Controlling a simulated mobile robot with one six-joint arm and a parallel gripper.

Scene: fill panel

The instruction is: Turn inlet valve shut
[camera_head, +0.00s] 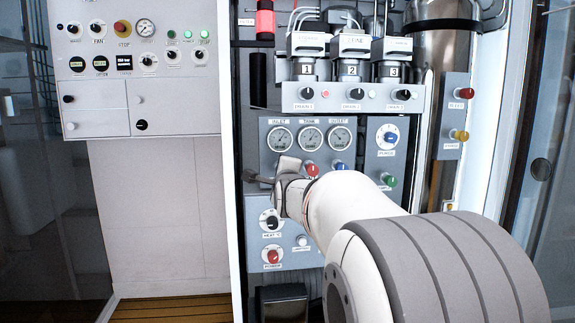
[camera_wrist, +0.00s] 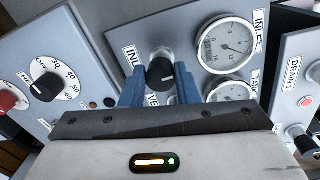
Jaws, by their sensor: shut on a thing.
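The inlet valve knob (camera_wrist: 160,73) is black with a small white mark and sits on a grey panel in the wrist view. A partly covered label beside it starts with "INL". The blue fingers of my gripper (camera_wrist: 159,88) stand on both sides of the knob and are shut on it. In the head view my gripper (camera_head: 262,180) reaches the left side of the gauge panel, and the inlet knob is hidden there. The inlet gauge (camera_wrist: 227,43) is round with a white face; it also shows in the head view (camera_head: 280,138).
A red knob (camera_head: 312,169) and a blue knob (camera_head: 341,166) sit just right of my gripper. A panel with a black dial (camera_head: 271,221) and a red knob (camera_head: 272,256) is below. A green knob (camera_head: 389,180) is further right.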

